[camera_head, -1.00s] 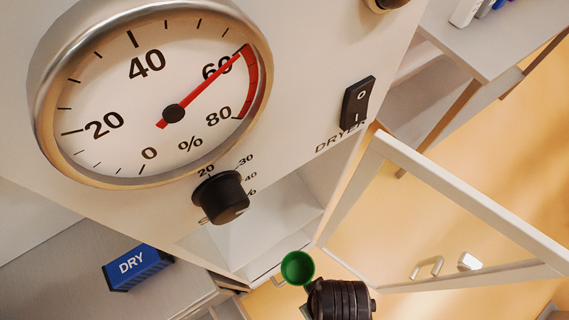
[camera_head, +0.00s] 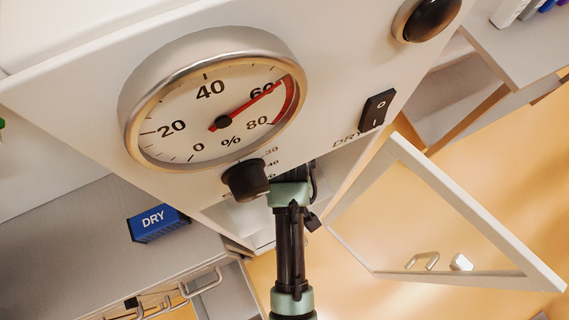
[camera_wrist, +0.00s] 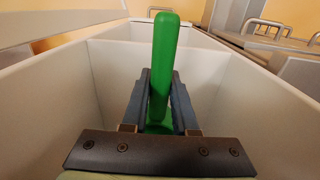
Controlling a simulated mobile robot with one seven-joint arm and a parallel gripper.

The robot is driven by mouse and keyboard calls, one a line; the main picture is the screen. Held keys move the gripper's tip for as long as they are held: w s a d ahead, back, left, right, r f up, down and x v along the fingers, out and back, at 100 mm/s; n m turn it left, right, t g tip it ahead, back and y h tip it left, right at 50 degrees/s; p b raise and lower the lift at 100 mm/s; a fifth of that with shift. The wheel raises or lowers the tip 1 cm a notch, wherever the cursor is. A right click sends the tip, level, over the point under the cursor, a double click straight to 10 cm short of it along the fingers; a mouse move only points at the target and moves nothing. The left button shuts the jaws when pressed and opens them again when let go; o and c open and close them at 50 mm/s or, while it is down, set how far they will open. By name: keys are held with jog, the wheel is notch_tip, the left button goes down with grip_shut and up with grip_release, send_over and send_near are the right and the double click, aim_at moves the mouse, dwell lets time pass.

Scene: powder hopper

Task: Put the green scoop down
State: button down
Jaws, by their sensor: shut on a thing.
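The green scoop (camera_wrist: 166,48) shows in the wrist view with its handle between the two fingers of my gripper (camera_wrist: 160,92). My gripper is shut on the handle. The scoop's cup is mostly hidden low between the fingers. The scoop and gripper are inside a pale, walled compartment (camera_wrist: 105,65). In the head view my arm reaches into the opening below the dial panel, and the gripper and scoop are hidden there. I cannot tell whether the scoop touches the compartment floor.
The panel carries a round gauge (camera_head: 215,105), a black knob (camera_head: 246,180) and a rocker switch (camera_head: 376,110) by a partly hidden DRYER label. An open framed door (camera_head: 455,205) stands to the right. A blue DRY block (camera_head: 156,222) lies on the grey counter (camera_head: 60,255) at left.

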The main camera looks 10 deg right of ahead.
jog(key=shift+w+a+r, duration=0.1)
jog(key=shift+w+a, duration=0.05)
jog(key=shift+w, duration=0.4)
jog(key=shift+w+a, duration=0.15)
jog(key=shift+w, duration=0.35)
notch_tip(320, 180, down, 3)
jog(key=shift+s+r, duration=0.1)
jog(key=shift+s, duration=0.05)
notch_tip(320, 180, down, 4)
jog(key=shift+r, duration=0.15)
jog(key=shift+w+f+p, duration=0.2)
jog(key=shift+f+p, duration=0.2)
jog(key=shift+f, duration=0.1)
jog(key=c, duration=0.7)
grip_release()
